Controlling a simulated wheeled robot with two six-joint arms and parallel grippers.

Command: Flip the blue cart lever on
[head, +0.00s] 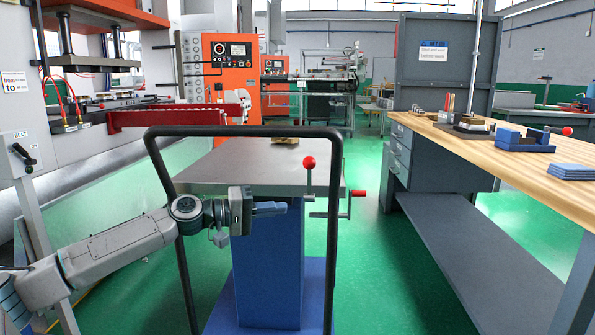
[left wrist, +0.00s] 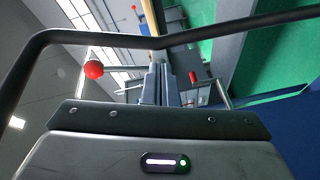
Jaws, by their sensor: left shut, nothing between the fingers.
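The blue cart (head: 268,270) stands in the middle of the head view, with a grey top, blue column and black handle frame. Its lever, with a red ball knob (head: 309,162), stands upright at the right edge of the top. The knob also shows left of the fingers in the left wrist view (left wrist: 93,69). My left gripper (head: 284,208) is shut and empty, below the level of the cart top. It points right, a little left of the lever's lower end, and looks apart from it. My right gripper is out of view.
A crank with a red grip (head: 358,193) sticks out right of the lever. The black handle frame (head: 334,240) rises close around my left arm. A wooden workbench (head: 480,140) stands at the right, with green floor between it and the cart.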

